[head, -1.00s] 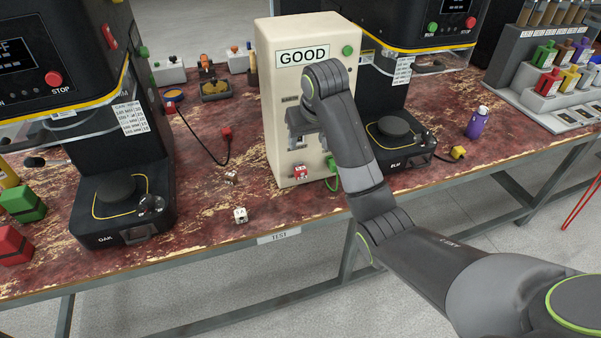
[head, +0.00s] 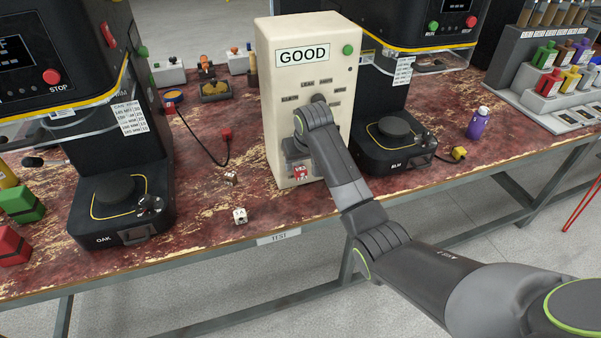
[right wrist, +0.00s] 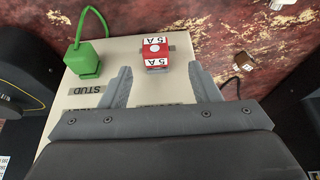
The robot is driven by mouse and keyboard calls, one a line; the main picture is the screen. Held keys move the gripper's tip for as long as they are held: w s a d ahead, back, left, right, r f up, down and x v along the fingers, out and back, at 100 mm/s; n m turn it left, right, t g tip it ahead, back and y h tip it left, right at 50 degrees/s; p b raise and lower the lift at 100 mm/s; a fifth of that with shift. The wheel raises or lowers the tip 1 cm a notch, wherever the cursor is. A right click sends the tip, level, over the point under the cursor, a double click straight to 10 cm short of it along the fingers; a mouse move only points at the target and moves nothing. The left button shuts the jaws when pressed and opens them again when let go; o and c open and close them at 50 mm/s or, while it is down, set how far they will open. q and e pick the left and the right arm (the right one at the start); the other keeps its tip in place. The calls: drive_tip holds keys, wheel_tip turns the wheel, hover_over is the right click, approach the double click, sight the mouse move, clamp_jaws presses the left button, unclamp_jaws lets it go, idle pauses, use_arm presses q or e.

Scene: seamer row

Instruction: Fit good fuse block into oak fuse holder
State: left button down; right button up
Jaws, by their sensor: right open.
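The red-and-white fuse block (head: 300,172), marked 5 A, sits low on the front of the cream tester (head: 310,110), whose display reads GOOD. It also shows in the right wrist view (right wrist: 156,55). My right gripper (head: 297,162) is open and empty at the tester's lower front. In the right wrist view its fingertips (right wrist: 160,75) point toward the block, which lies ahead of them and between their lines, not gripped. The machine labelled OAK (head: 120,236) stands at left; I cannot make out its fuse holder clearly. My left gripper is out of view.
A green plug (right wrist: 88,58) with a cable is beside the fuse block. The ELM machine (head: 396,145) stands close at the tester's right.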

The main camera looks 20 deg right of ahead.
sight(302, 170)
drive_tip(key=shift+d+x, duration=0.1)
drive_tip(key=shift+x, duration=1.2)
drive_tip(key=shift+d+x, duration=0.15)
drive_tip(key=shift+x, duration=1.15)
drive_tip(key=c, duration=1)
drive_tip(key=shift+s+r, duration=0.1)
drive_tip(key=shift+r, duration=0.05)
drive_tip(key=shift+s+r, duration=0.15)
drive_tip(key=shift+r, duration=0.05)
drive_tip(key=s+r, duration=0.2)
drive_tip(key=s, duration=0.2)
drive_tip(key=s+r, duration=0.3)
drive_tip(key=s, duration=0.2)
drive_tip(key=s+r+p, duration=0.1)
drive_tip(key=s+r, duration=0.1)
drive_tip(key=s, duration=0.2)
drive_tip(key=shift+s+d+r, duration=0.2)
drive_tip(key=shift+s+d, duration=0.05)
